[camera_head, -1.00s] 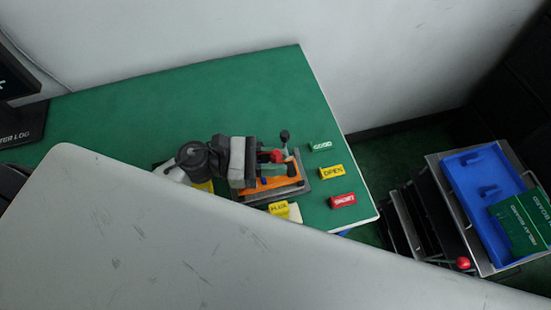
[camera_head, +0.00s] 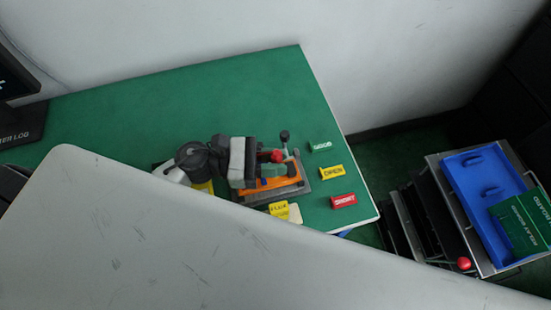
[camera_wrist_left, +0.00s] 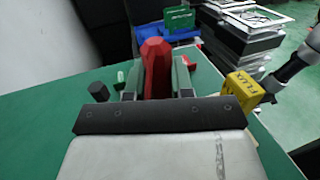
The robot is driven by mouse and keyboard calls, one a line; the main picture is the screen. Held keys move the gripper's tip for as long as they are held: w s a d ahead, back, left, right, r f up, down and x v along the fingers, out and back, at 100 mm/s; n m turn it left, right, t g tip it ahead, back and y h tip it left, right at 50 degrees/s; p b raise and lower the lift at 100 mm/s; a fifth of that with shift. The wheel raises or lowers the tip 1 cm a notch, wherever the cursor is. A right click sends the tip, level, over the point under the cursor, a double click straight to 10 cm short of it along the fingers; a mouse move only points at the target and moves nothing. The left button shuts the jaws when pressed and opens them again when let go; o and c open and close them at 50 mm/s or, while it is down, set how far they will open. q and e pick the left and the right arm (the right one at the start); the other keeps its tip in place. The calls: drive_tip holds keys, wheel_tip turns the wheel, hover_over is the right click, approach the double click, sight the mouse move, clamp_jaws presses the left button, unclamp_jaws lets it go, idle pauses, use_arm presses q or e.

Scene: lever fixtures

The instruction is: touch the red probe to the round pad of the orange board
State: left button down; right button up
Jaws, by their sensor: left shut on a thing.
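The orange board (camera_head: 268,187) lies in a grey fixture on the green table. My left gripper (camera_head: 274,168) is over it and hides much of it. In the left wrist view my left gripper (camera_wrist_left: 156,84) is shut on the red probe (camera_wrist_left: 155,56), which stands between its two fingers. The probe's rounded red end also shows in the head view (camera_head: 277,156). The probe's tip and the board's round pad are hidden, so I cannot tell whether they touch.
A yellow FLUX block (camera_head: 279,209) is in front. A blue tray (camera_head: 468,172) is off right.

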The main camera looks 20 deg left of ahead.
sight(276, 152)
use_arm(q)
drive_tip(key=shift+r+p, duration=2.4)
drive_tip(key=shift+r, duration=1.05)
